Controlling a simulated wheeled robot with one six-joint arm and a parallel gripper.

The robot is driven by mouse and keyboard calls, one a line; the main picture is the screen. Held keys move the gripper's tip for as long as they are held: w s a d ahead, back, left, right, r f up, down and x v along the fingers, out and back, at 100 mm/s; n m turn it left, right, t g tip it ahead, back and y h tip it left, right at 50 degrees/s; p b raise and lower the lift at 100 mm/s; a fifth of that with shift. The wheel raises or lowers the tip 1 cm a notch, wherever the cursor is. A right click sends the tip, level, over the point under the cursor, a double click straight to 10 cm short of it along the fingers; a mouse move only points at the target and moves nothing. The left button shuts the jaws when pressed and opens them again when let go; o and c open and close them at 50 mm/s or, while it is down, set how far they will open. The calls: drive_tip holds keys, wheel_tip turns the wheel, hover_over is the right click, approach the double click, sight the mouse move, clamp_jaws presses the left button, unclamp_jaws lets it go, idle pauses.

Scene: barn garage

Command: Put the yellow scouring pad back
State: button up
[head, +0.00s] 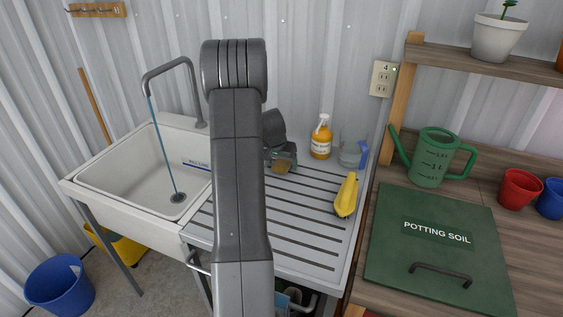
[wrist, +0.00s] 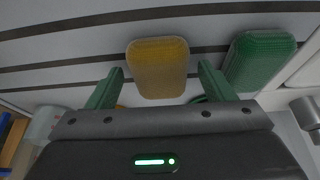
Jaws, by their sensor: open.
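The yellow scouring pad (wrist: 158,66) lies on the grooved grey drainboard in the wrist view, between and just beyond the two green fingertips. My gripper (wrist: 161,80) is open, with one finger on each side of the pad's near end. I cannot tell whether either finger touches it. In the head view my gripper (head: 280,158) is low over the back of the drainboard (head: 313,226), partly hidden by my arm; a small yellow patch shows there. A green pad (wrist: 262,60) lies to the right of the yellow one in the wrist view.
An orange soap bottle (head: 321,141) and a clear jug with a blue handle (head: 352,152) stand at the back of the drainboard. A long yellow object (head: 346,195) is on its right side. The sink (head: 146,170) is left; a potting bench is right.

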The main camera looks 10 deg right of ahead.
drive_tip(key=b+v, duration=0.1)
drive_tip(key=v, duration=1.1)
idle(1.0)
